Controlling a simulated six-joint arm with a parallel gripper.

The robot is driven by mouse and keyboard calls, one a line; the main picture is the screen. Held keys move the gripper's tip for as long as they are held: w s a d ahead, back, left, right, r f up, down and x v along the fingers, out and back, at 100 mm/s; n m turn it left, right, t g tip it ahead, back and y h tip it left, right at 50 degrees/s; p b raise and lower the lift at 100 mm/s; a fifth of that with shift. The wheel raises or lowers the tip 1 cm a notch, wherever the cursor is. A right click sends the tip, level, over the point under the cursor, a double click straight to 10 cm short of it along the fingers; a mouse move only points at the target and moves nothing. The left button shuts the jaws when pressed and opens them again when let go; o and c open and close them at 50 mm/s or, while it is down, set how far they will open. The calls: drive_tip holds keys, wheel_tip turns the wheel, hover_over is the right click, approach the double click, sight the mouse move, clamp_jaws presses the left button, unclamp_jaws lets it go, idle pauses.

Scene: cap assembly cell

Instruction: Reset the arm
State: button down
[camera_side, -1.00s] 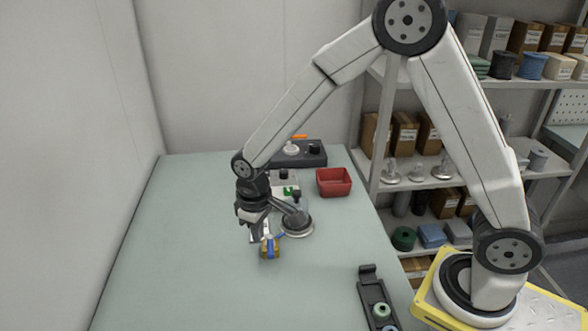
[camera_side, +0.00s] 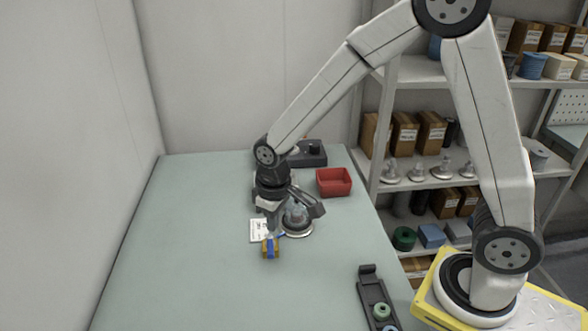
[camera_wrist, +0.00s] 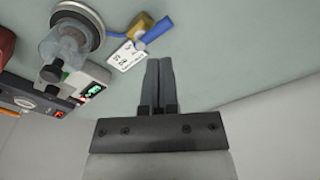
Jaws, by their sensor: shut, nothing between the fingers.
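My gripper (camera_side: 271,217) hangs above the table at the end of my arm, close to the left of a clear vessel on a round metal base (camera_side: 297,229). In the wrist view its two fingers (camera_wrist: 158,64) are together with nothing between them. The vessel also shows in the wrist view (camera_wrist: 72,45), at the upper left, apart from the fingers. A yellow and blue object (camera_side: 270,248) lies on the table just in front of the gripper, beside a white printed card (camera_side: 257,231). Part of the vessel is hidden by my wrist in the side view.
A red bin (camera_side: 334,182) and a dark control box (camera_side: 312,154) stand at the back. A device with a green display (camera_wrist: 92,91) shows in the wrist view. A dark tray (camera_side: 369,287) with rings is at front right. The table's left side (camera_side: 180,250) is clear.

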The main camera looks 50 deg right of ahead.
drive_tip(key=s+d+r+m+t, duration=0.2)
drive_tip(key=s+d, duration=0.4)
drive_tip(key=s, duration=0.4)
drive_tip(key=shift+d, duration=0.4)
